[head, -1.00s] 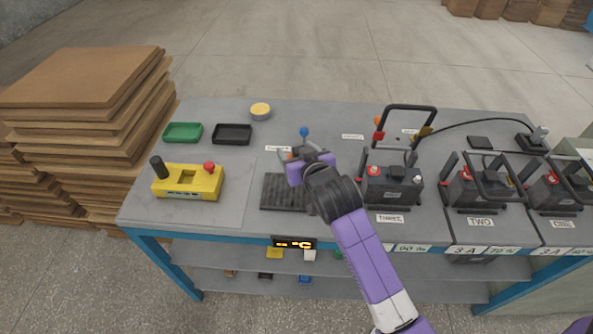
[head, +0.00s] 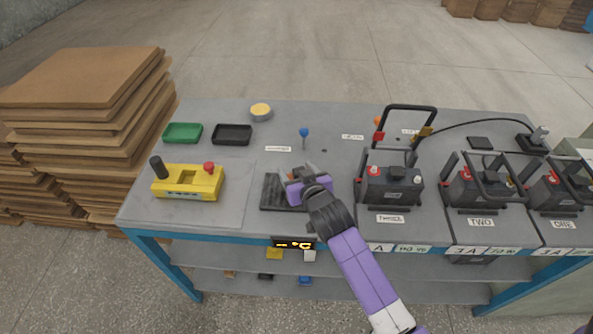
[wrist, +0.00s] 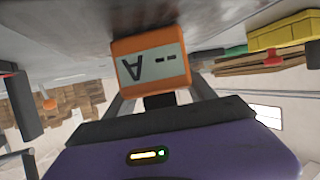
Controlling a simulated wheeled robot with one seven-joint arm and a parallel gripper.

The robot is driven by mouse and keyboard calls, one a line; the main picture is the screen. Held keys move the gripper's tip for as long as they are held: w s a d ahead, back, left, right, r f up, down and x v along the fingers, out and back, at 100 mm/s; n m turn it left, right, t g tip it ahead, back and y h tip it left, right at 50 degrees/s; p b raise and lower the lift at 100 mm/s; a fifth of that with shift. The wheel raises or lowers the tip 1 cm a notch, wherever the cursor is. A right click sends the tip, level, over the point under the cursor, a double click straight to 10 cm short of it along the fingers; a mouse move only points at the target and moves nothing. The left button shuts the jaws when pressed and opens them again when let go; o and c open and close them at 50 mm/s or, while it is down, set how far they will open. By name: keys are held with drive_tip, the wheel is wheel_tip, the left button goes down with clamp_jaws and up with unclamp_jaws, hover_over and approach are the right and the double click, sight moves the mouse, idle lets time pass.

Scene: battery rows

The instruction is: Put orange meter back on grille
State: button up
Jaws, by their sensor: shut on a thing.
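The orange meter (wrist: 151,66) shows in the wrist view with a grey display face reading "A" and dashes. My gripper (wrist: 158,98) is shut on it, with a finger on each side. In the head view my gripper (head: 308,182) is over the right part of the dark grille (head: 276,192), and the meter is mostly hidden behind it. The grille is a dark ribbed pad on the table. Whether the meter touches the grille cannot be told.
A yellow box (head: 187,182) with a black handle and red knob stands left of the grille. Battery THREE (head: 391,186) stands close on the right. A blue-topped pin (head: 304,134) rises behind. Green (head: 182,132) and black (head: 232,134) trays lie at back left.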

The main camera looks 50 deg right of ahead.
drive_tip(key=o, duration=1.7)
drive_tip(key=shift+o, duration=0.2)
drive_tip(key=s+a+r+n+t+y, duration=0.1)
drive_tip(key=s+a+r+n+y, duration=0.1)
drive_tip(key=s+a, duration=0.5)
drive_tip(key=s+a+r+n+t+y, duration=0.1)
drive_tip(key=s+a+r, duration=0.4)
drive_tip(key=s, duration=1)
drive_tip(key=s+a+r+n+t+y, duration=0.1)
drive_tip(key=s+a+r+n+y, duration=0.2)
drive_tip(key=s+a, duration=0.7)
drive_tip(key=shift+s+a+r+y, duration=0.3)
drive_tip(key=shift+s+y, duration=0.1)
drive_tip(key=shift+s, duration=0.5)
